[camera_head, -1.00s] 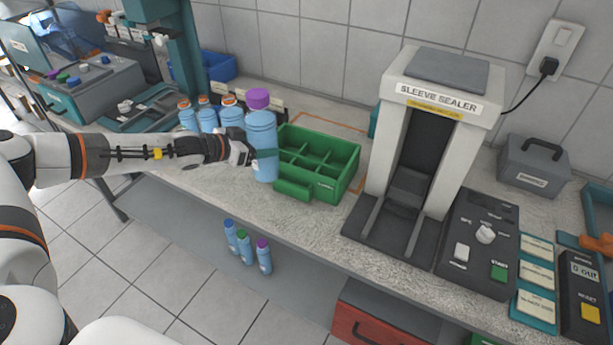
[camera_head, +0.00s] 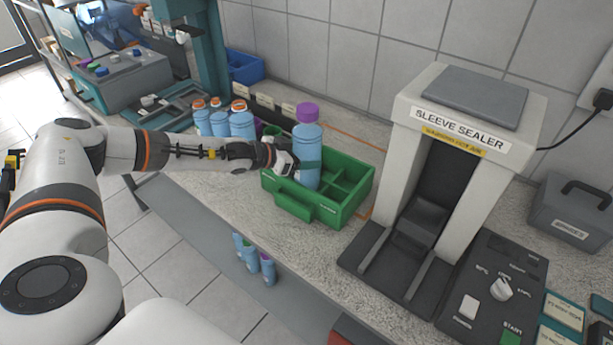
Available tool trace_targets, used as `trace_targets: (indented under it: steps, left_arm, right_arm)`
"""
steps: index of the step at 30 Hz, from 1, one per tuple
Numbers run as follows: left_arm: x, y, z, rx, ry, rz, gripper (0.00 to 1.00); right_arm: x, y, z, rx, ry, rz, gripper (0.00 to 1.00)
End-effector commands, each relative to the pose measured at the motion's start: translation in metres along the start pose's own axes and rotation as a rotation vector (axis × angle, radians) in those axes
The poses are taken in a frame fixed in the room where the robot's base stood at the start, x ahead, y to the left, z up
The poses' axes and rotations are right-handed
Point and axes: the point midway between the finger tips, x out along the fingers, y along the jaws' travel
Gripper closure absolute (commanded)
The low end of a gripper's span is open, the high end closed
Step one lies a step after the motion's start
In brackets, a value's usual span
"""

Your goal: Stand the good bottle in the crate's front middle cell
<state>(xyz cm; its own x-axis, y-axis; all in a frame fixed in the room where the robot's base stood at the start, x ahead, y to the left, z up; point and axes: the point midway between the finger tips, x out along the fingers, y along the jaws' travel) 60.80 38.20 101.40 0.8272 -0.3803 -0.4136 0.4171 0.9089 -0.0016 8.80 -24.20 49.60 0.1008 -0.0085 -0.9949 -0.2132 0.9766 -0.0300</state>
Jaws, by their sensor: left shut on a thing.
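The good bottle (camera_head: 308,152) is blue with a purple cap and stands upright in my left gripper (camera_head: 298,165). The gripper is shut around its body from the left. The green crate (camera_head: 357,202) is divided into cells and sits on the counter. The bottle is over the crate's left and middle part, in front of some cells. Its lower end is hidden by the crate's front wall or just above it; I cannot tell whether it touches the cell floor. The right gripper is not in view.
Several blue bottles with orange caps (camera_head: 240,122) stand behind my left forearm. The sleeve sealer (camera_head: 453,125) stands right of the crate. A blue bin (camera_head: 246,68) is at the back. More small bottles (camera_head: 268,268) are below the counter's front edge.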

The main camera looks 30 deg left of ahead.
Motion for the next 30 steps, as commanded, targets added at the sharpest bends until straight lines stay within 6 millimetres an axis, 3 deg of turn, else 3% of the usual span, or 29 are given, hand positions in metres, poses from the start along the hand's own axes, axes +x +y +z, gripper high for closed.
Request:
trace_targets:
  steps: [3, 7, 13, 26, 27, 30]
  left_arm:
    - [0.004, 0.0, -0.004, 0.0, -0.008, -0.002, 0.89]
    - [0.011, -0.001, -0.019, -0.001, -0.005, -0.003, 0.89]
    - [0.02, 0.0, -0.039, 0.0, -0.007, -0.002, 0.89]
    - [0.023, 0.0, -0.045, 0.001, -0.009, -0.001, 0.89]
    - [0.023, 0.0, -0.049, 0.001, -0.001, -0.001, 0.3]
    - [0.022, 0.0, -0.048, 0.001, -0.001, -0.001, 0.14]
  right_arm:
    - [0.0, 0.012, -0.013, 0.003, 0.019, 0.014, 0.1]
    - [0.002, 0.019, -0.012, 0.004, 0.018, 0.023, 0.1]
    - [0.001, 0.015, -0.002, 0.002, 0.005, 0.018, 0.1]
    - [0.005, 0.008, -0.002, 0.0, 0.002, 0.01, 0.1]
    - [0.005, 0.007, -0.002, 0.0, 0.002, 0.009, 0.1]
    - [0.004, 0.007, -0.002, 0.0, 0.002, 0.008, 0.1]
